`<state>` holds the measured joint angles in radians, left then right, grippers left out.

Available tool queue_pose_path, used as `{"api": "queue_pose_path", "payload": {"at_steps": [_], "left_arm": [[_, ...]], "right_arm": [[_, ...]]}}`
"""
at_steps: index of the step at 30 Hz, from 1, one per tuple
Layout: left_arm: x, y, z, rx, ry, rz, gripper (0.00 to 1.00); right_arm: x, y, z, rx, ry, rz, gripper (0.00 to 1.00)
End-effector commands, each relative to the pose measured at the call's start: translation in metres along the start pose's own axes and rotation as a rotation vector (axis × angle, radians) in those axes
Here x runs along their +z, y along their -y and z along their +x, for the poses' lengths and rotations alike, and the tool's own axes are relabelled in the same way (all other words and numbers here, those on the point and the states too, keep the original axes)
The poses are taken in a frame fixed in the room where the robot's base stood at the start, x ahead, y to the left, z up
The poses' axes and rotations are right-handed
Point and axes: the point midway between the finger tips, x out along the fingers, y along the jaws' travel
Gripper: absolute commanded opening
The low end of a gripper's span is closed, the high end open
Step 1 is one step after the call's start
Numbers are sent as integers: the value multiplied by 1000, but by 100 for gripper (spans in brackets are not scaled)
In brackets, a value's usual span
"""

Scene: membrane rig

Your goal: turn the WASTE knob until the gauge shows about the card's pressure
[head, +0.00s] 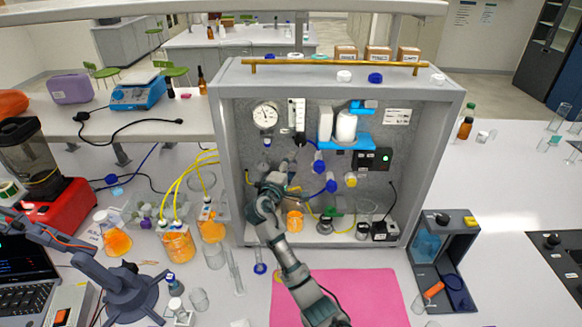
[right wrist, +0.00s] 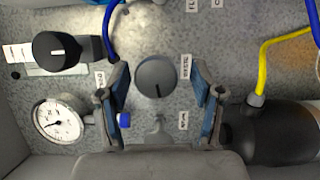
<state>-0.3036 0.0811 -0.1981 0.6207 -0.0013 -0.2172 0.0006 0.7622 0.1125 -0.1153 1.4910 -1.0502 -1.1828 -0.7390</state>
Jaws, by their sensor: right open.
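My right gripper (head: 277,178) is inside the grey rig at its back panel. In the right wrist view its two blue-padded fingers (right wrist: 160,105) are open. A round grey knob (right wrist: 157,77) with a dark pointer line appears between the fingers; contact cannot be told. Small labels flank it, too small to read, so I cannot confirm it is WASTE. The round white gauge (head: 265,115) is at the panel's upper left; it also shows in the right wrist view (right wrist: 58,120), its reading unclear. A white card (head: 397,117) is at the panel's upper right, its text unreadable. My left gripper is not seen.
A black knob (right wrist: 65,50) and blue and yellow tubes lie close to the gripper. A dark cylinder (right wrist: 270,130) is at its right. Orange-filled bottles (head: 178,245) stand left of the rig (head: 228,150). A pink mat (head: 345,300) lies in front.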

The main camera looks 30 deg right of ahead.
Motion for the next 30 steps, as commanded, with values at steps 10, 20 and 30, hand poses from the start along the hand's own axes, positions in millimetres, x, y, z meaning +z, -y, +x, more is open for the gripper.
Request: {"api": "queue_pose_path", "payload": {"at_steps": [10,20,30], "left_arm": [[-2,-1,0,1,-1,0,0],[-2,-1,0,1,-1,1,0],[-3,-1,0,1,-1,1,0]], "right_arm": [[-2,3,-74,-5,-2,-1,66],[-2,4,-108,-6,0,-3,66],[-2,4,-108,-5,1,-3,66]]}}
